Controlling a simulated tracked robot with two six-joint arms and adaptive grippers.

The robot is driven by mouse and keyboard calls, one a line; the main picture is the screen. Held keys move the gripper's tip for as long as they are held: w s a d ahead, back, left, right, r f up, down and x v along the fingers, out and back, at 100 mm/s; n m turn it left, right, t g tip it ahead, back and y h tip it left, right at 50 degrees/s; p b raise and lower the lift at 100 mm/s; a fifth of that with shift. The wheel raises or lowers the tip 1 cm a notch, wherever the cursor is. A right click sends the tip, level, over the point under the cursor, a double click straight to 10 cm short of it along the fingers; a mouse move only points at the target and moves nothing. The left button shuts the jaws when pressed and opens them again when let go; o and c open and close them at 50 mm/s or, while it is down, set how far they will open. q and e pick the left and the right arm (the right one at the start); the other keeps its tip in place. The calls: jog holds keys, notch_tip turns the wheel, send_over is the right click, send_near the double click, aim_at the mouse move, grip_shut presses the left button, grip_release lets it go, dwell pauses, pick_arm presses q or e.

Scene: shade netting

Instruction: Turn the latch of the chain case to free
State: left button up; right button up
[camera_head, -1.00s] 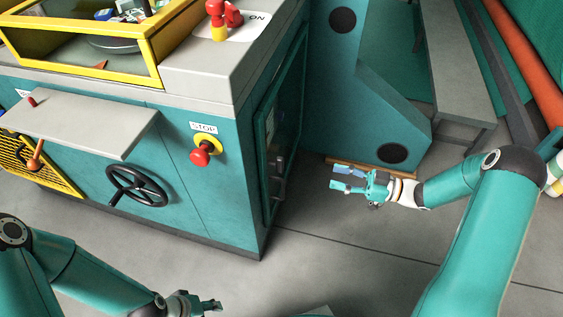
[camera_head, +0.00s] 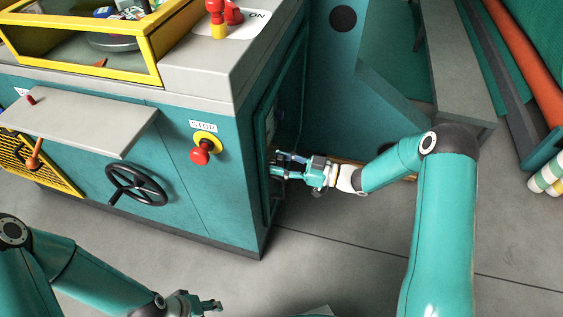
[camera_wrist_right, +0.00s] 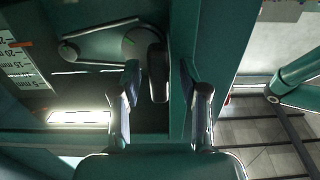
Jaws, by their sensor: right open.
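The chain case (camera_head: 262,125) is the teal-framed panel with a dark window on the right side of the machine. In the right wrist view its teal frame (camera_wrist_right: 210,40) borders the window. The latch (camera_wrist_right: 158,72) shows there as a dark, rounded upright handle by the window's edge. My right gripper (camera_head: 277,163) is at the case's side, pointing left. In the wrist view the right gripper (camera_wrist_right: 160,88) is open, one finger each side of the latch; I cannot tell whether either touches it. In the head view the gripper hides the latch. My left gripper (camera_head: 210,304) is low, in front of the machine.
The machine front has a red STOP button (camera_head: 201,151), a black handwheel (camera_head: 136,185) and a grey shelf (camera_head: 85,120). A teal panel (camera_head: 345,90) stands behind the right gripper. A grey bench (camera_head: 455,70) is at the right. The floor (camera_head: 370,240) before the case is clear.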

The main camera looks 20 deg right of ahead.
jog(key=shift+w+a, duration=0.15)
jog(key=shift+a, duration=0.05)
grip_shut()
dwell(0.3)
